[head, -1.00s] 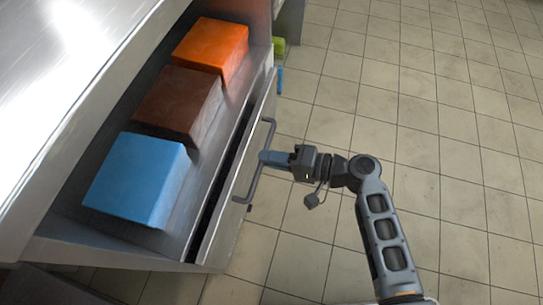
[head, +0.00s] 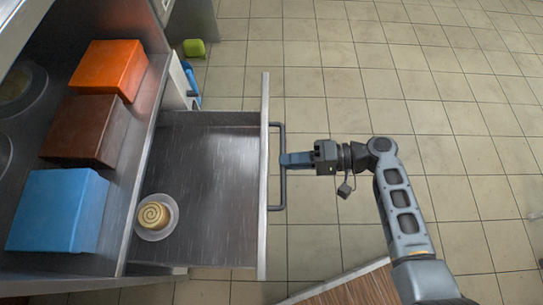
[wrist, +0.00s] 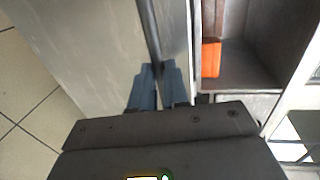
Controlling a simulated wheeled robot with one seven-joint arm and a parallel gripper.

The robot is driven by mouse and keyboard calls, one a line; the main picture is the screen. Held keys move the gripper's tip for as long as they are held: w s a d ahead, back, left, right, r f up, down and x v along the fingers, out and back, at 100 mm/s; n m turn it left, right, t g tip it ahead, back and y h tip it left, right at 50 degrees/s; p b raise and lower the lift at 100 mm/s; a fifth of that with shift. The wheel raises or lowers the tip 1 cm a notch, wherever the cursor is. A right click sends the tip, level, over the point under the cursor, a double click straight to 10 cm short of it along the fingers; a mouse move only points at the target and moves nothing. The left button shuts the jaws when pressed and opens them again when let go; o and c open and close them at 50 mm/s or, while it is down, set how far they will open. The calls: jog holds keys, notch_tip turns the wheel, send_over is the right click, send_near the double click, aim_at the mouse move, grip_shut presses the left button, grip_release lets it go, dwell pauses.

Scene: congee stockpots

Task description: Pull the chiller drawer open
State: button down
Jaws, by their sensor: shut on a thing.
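The chiller drawer (head: 225,190) stands pulled well out of the steel counter, its inside in view. Its front panel (head: 264,235) carries a dark bar handle (head: 283,185). My gripper (head: 284,160) is shut on the handle at about its middle. In the wrist view the blue-grey fingers (wrist: 155,85) close around the handle bar (wrist: 150,35). A small plate with a spiral-topped roll (head: 153,215) sits inside the drawer at its left, near the counter side.
Orange (head: 108,68), brown (head: 85,130) and blue (head: 57,212) blocks stand on the shelf left of the drawer. Green (head: 194,47) and blue items lie beyond the drawer's far end. A wooden surface (head: 350,290) shows at the bottom.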

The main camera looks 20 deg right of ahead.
jog(key=shift+f+v, duration=0.15)
jog(key=shift+v, duration=0.55)
jog(key=shift+f+v, duration=0.15)
jog(key=shift+v, duration=0.55)
jog(key=c, duration=1.1)
grip_release()
jog(key=shift+d, duration=0.15)
jog(key=p+v, duration=0.1)
jog(key=v, duration=0.6)
jog(key=shift+s+d+p, duration=0.1)
jog(key=shift+d+p, duration=0.2)
jog(key=shift+p, duration=0.05)
jog(key=shift+s+f, duration=0.1)
